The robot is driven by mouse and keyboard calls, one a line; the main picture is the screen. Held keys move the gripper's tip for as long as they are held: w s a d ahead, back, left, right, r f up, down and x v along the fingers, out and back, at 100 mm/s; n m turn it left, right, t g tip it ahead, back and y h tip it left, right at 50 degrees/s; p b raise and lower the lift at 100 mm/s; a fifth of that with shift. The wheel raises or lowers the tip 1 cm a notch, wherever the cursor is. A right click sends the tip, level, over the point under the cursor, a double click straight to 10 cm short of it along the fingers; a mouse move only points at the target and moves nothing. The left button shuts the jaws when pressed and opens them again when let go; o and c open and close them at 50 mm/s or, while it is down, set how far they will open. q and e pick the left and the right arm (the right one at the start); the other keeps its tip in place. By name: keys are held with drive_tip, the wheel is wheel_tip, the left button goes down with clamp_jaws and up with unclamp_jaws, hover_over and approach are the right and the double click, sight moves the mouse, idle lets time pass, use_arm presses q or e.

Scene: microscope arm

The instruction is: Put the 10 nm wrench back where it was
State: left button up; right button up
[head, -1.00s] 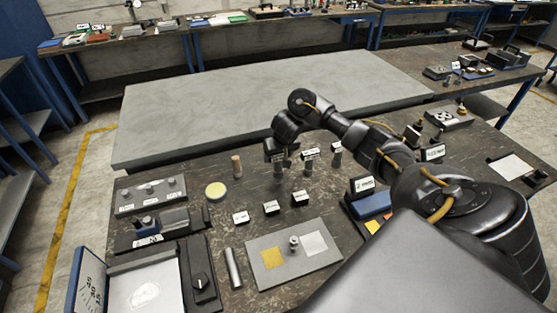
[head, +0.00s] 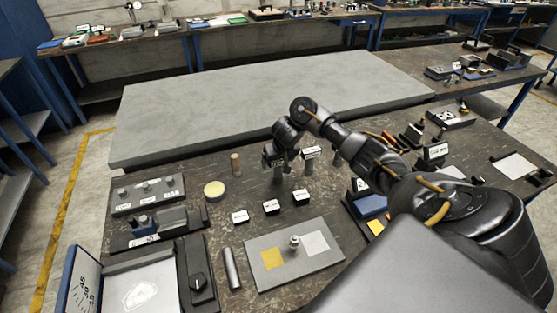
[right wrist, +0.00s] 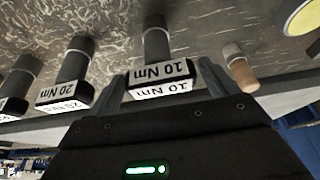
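The 10 Nm wrench (head: 278,178) is a dark upright cylinder with a black block head, at the left end of a row of similar wrenches. Its head reads "10 Nm" in the right wrist view (right wrist: 162,78). The foot of the wrench appears at the table surface; exact contact is hard to tell. The 20 Nm wrench (head: 309,166) stands just right of it. My left gripper is out of view.
Small labelled blocks (head: 271,207) stand in front of the row. A wooden-topped peg (head: 236,163) and a round yellowish disc (head: 215,189) are to the left. A grey plate (head: 280,278) lies nearer. The big grey slab (head: 250,105) behind is clear.

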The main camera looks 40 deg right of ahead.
drive_tip(key=shift+o, duration=0.6)
drive_tip(key=shift+r, duration=0.25)
drive_tip(key=p+v, duration=0.9)
drive_tip(key=v, duration=0.3)
drive_tip(key=shift+a+f, duration=0.1)
